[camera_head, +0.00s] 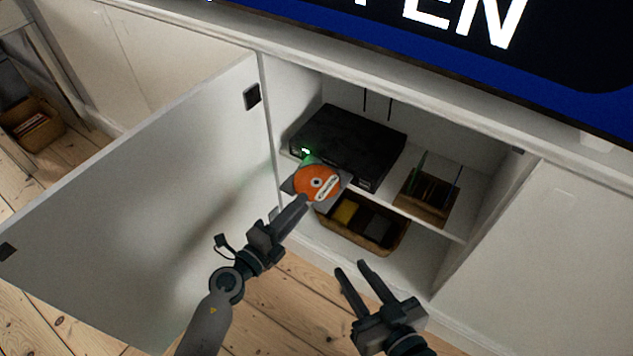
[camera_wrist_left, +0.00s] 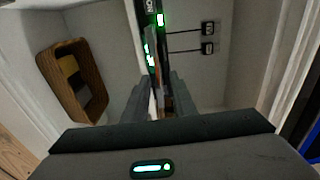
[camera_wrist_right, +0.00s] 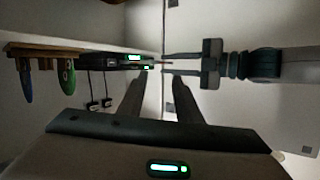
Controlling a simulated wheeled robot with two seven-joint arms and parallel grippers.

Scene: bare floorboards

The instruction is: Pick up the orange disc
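The orange disc (camera_head: 309,189) with a white label lies on the extended tray (camera_head: 291,184) of the black disc player (camera_head: 350,140) on the cabinet's upper shelf. My left gripper (camera_head: 304,201) is at the disc's near edge. In the left wrist view the disc and tray appear edge-on between its fingers (camera_wrist_left: 160,98). The right wrist view shows those fingers apart (camera_wrist_right: 165,63), at the tray's front edge; I cannot tell if they touch the disc. My right gripper (camera_head: 351,266) is open and empty, lower and to the right, in front of the cabinet.
An open cabinet door (camera_head: 150,200) stands on the left. A wooden box (camera_head: 425,209) with upright discs is right of the player. A wicker basket (camera_head: 365,236) sits on the lower shelf. A large screen (camera_head: 580,90) stands on top. Floorboards in front are clear.

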